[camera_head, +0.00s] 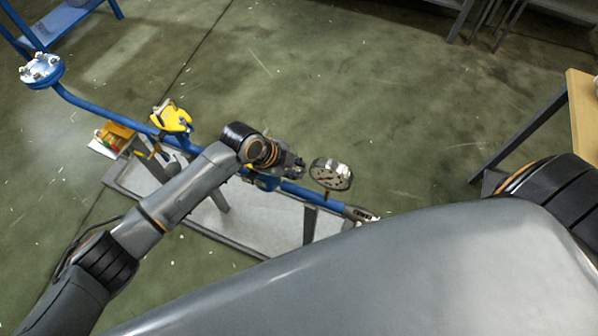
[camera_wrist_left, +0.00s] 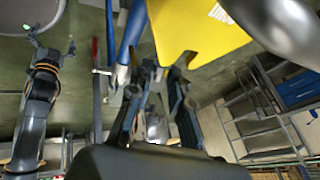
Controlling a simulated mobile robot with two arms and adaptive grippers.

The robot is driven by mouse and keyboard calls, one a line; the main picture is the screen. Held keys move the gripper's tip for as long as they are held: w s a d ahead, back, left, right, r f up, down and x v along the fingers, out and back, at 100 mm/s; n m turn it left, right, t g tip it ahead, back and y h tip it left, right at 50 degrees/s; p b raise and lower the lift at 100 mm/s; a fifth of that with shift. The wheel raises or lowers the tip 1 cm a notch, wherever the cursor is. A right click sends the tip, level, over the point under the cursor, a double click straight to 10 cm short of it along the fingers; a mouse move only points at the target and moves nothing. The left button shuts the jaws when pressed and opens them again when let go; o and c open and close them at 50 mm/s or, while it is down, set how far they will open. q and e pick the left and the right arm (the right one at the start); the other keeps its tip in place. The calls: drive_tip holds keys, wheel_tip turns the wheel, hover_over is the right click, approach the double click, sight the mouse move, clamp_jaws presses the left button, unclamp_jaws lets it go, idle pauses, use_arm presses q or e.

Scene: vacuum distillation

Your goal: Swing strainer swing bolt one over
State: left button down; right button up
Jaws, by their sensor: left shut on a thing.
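The blue pipe line runs across the frame stand in the head view, with a blue strainer body (camera_head: 264,183) partly hidden under my left gripper (camera_head: 296,168).
A yellow part (camera_head: 172,116) sits on the line further left, and a flanged end (camera_head: 41,69) rises at the far left. A bench (camera_head: 583,110) stands at right.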

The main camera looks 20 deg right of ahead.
use_arm(q)
drive_tip(key=shift+w+a+f+g+h+b, duration=0.2)
drive_tip(key=shift+g+h+b, duration=0.1)
drive_tip(key=shift+b, duration=0.1)
drive_tip(key=shift+r, duration=0.4)
drive_tip(key=c, duration=1.5)
unclamp_jaws()
drive_tip(key=shift+o, duration=0.2)
drive_tip(key=v, duration=1.2)
drive_tip(key=shift+w+a, duration=0.25)
drive_tip(key=shift+w, duration=0.05)
drive_tip(key=shift+f, duration=0.15)
